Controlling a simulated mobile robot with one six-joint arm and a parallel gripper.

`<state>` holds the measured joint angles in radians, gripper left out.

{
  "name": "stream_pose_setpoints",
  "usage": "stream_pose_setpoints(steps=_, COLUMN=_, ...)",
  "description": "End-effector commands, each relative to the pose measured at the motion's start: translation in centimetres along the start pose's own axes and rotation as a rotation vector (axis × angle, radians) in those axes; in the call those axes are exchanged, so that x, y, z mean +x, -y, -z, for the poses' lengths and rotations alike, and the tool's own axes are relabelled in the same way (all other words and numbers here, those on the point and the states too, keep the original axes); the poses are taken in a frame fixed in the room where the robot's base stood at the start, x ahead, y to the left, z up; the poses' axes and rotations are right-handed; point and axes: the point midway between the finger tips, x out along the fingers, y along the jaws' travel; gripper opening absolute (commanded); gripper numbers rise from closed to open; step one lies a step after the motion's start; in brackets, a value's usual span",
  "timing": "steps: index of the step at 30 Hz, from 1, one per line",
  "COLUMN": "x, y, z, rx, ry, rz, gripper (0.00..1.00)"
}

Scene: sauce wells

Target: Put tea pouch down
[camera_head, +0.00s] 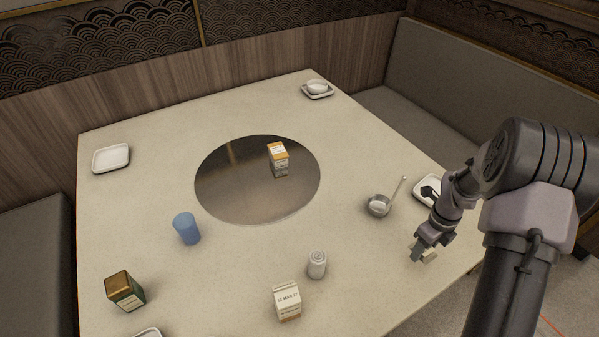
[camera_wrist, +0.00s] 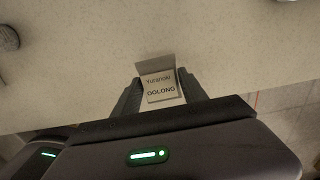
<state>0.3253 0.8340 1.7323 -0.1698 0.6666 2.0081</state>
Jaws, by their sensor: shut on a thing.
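The tea pouch (camera_wrist: 161,88) is a small pale packet with "OOLONG" printed on it. In the wrist view it sits between the two dark fingers of my gripper (camera_wrist: 160,92), which is shut on it. In the head view my gripper (camera_head: 422,252) is at the right side of the table, near its edge, and the pale pouch (camera_head: 430,257) shows at its fingertips. I cannot tell whether the pouch touches the table (camera_head: 362,285) or is held just above it.
A metal bowl with a ladle (camera_head: 379,206) and a white plate (camera_head: 427,183) stand near my gripper. A can (camera_head: 317,264), a white carton (camera_head: 287,302), a blue cup (camera_head: 187,229) and a green box (camera_head: 124,291) are further left. An orange-topped carton (camera_head: 279,160) stands on the round metal plate (camera_head: 225,190).

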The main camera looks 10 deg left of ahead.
Motion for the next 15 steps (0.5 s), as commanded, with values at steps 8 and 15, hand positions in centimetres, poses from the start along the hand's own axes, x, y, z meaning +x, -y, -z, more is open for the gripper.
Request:
stream_pose_setpoints(steps=8, x=0.6, y=-3.3, z=-1.4, rx=0.004, ry=-0.001, rz=-0.001, gripper=0.1)
stream_pose_setpoints(steps=15, x=1.5, y=-11.2, z=-4.6, rx=0.002, ry=0.0, rz=0.0, gripper=0.1)
